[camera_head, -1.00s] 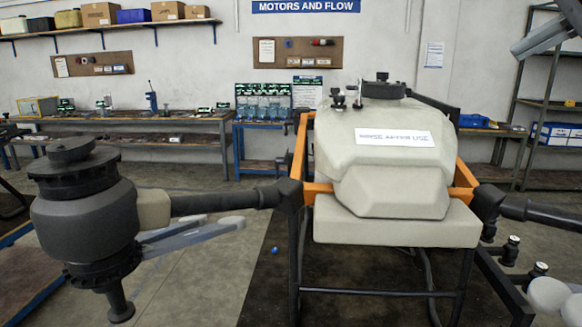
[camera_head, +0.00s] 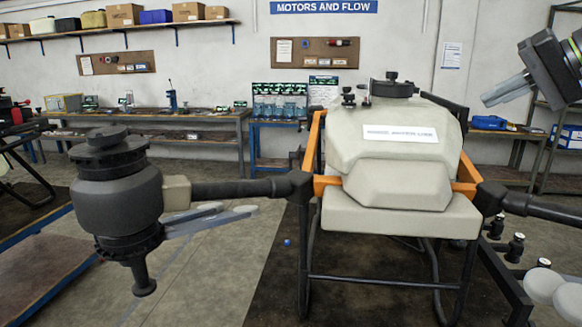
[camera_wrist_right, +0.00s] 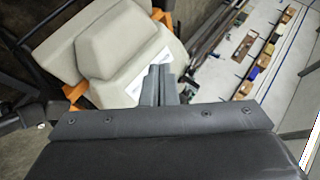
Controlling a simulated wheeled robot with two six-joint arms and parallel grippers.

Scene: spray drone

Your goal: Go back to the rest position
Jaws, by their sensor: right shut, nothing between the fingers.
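My right gripper (camera_head: 491,98) is at the upper right of the head view, raised in the air with its fingers together and empty. Its fingers (camera_wrist_right: 160,80) also show closed in the right wrist view. They overlap the drone's tank in that picture; I cannot tell the gap. The spray drone stands ahead on a dark mat (camera_head: 262,300). Its beige tank (camera_head: 395,165) has a white label (camera_head: 400,133) and sits in an orange and black frame (camera_head: 326,186). My left gripper is not in view.
A drone arm with a dark motor (camera_head: 118,195) reaches out at the left. Another arm (camera_head: 545,208) extends right, with small nozzles (camera_head: 516,247) below it. Workbenches (camera_head: 160,135) and shelves (camera_head: 110,32) line the back wall. Bare floor (camera_head: 205,275) lies front left.

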